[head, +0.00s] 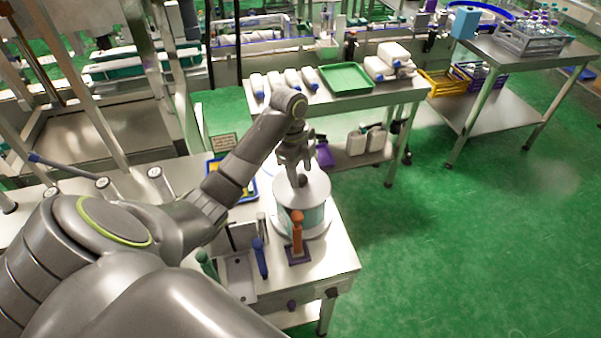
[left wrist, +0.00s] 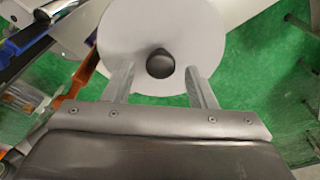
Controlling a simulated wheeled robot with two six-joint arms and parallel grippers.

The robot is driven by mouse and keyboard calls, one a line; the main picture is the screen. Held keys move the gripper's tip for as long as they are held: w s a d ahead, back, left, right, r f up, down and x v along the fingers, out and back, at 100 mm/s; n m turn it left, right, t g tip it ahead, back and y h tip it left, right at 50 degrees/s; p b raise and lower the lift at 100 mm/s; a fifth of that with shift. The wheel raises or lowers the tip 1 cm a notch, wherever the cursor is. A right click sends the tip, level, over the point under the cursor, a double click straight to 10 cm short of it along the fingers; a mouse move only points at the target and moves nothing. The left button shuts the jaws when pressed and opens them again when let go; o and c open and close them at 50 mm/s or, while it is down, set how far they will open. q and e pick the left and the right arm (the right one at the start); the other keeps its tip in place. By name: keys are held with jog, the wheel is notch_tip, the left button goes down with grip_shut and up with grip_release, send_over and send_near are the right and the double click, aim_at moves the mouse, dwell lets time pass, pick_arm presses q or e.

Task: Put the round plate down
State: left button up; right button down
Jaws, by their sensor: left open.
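The round plate (head: 314,190) is pale grey with a dark knob (head: 301,181) at its centre. It lies flat on top of a round drum (head: 318,219) with a teal band, on the steel table. My left gripper (head: 294,166) is just above the plate, pointing down. In the left wrist view the plate (left wrist: 190,30) fills the middle, and its black knob (left wrist: 160,63) shows between the two fingers of my left gripper (left wrist: 161,82). The fingers are apart and do not touch the knob. My right gripper is not in view.
An orange-handled tool (head: 297,232) stands right in front of the drum, with a blue-handled one (head: 260,258) to its left. A blue tray (head: 248,186) lies behind. A back table holds a green tray (head: 346,78) and white bottles. Green floor is free on the right.

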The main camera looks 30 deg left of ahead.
pick_arm(q)
notch_tip(320, 180, up, 12)
jog(key=a+p, duration=0.1)
jog(key=p, duration=0.8)
jog(key=shift+a+f, duration=0.2)
jog(key=shift+a, duration=0.2)
jog(key=shift+s+f, duration=0.1)
